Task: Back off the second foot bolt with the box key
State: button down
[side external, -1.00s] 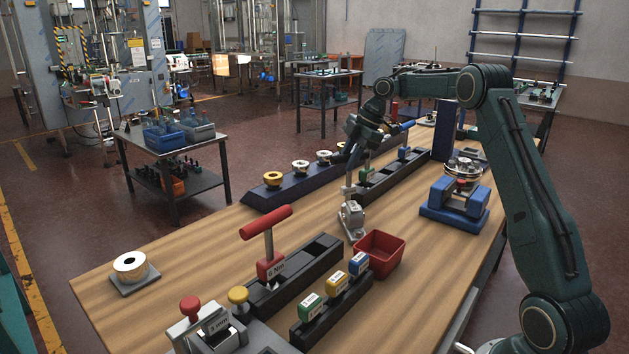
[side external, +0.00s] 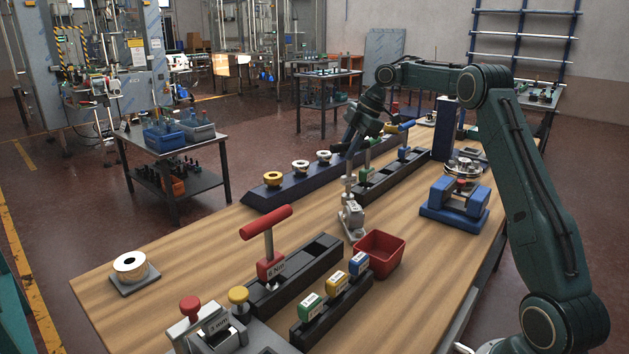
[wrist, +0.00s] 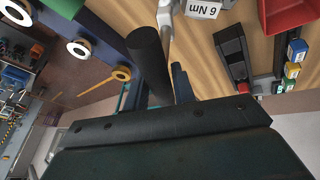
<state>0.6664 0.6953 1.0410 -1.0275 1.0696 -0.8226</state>
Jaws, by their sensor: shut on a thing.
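My gripper (side external: 350,152) is shut on the dark handle of the box key (wrist: 147,55). The key's pale metal shaft also shows in the side view (side external: 347,188), standing about upright beneath my gripper. Its lower end meets a small grey metal foot block (side external: 351,220) on the wooden bench. The foot bolts are too small or hidden to make out, so I cannot tell how the key's tip sits on one.
A red bin (side external: 380,254) stands close to the right of the foot block. A red T-handled tool (side external: 266,238) stands in a black rack in front. A dark rack with spools (side external: 300,172) lies behind left. A blue fixture (side external: 455,200) stands right. The bench's left part is mostly clear.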

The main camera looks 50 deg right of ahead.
jog(key=shift+r, duration=1.45)
jog(key=shift+m+h, duration=0.3)
jog(key=shift+m, duration=0.5)
jog(key=shift+m+t+h, duration=0.4)
jog(key=shift+m, duration=0.8)
jog(key=shift+a+m+h, duration=0.1)
jog(key=shift+m+h, duration=0.3)
jog(key=shift+m, duration=0.5)
jog(key=shift+m+h, duration=0.5)
jog(key=shift+m, duration=0.6)
jog(key=shift+m, duration=0.3)
